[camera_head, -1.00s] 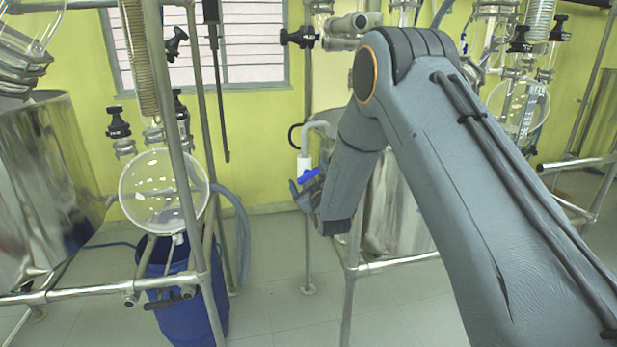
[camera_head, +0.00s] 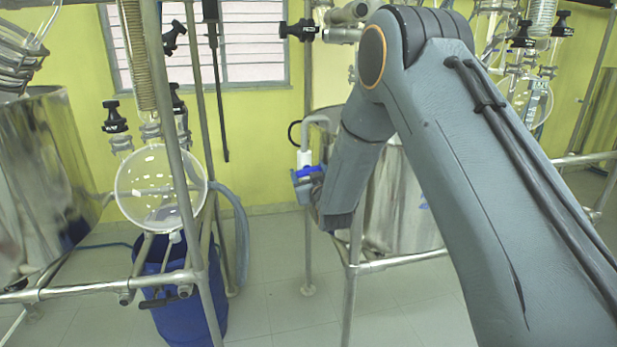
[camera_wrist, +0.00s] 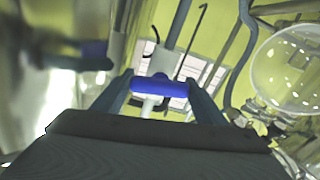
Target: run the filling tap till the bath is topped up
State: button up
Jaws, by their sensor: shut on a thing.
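The filling tap is a white pipe fitting (camera_head: 304,158) with a blue lever handle (camera_head: 311,172), at the near left side of the steel bath (camera_head: 408,200). My gripper (camera_head: 306,183) is at the handle. In the wrist view the blue handle (camera_wrist: 160,88) lies crosswise between the two fingers of my gripper (camera_wrist: 161,84), which are shut on it. The white tap body (camera_wrist: 163,60) shows just beyond. My arm hides much of the bath. The water level inside the bath and any flow from the tap cannot be seen.
A round glass flask (camera_head: 160,188) hangs in a metal frame (camera_head: 188,170) at the left, above a blue drum (camera_head: 205,310). A large steel vessel (camera_head: 40,180) stands at the far left. A frame rail (camera_head: 400,261) runs in front of the bath.

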jog(key=shift+f+m+b, duration=0.1)
jog(key=shift+m+b, duration=0.55)
jog(key=shift+m, duration=0.35)
jog(key=o, duration=1.1)
jog(key=shift+c, duration=0.2)
jog(key=shift+s, duration=0.1)
jog(key=b+v, duration=0.2)
jog(key=v, duration=0.5)
jog(key=shift+s, duration=0.35)
